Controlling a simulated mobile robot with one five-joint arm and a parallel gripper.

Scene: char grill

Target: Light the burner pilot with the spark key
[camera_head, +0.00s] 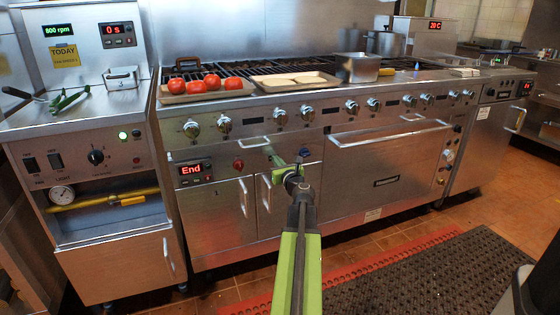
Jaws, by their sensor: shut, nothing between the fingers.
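My gripper (273,155) is shut and empty, at the end of my green arm, in front of the steel front of the char grill (230,215). A blue-topped control (304,152) shows just right of the gripper, and a red knob (239,163) to its left. I cannot tell which of them is the spark key, or whether the gripper touches the panel. A red-lit display (191,170) reads "End". A row of round burner knobs (280,117) runs along the front edge. The burner pilot cannot be made out; a small blue spot (417,66) shows at the grill top's right.
A tray of tomatoes (178,99), a flat tray (262,84) and a steel pan (358,67) stand on the grill. The oven door handle (390,131) projects at right. A fryer-like unit (110,240) stands left. A dark mat (430,275) covers floor at right.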

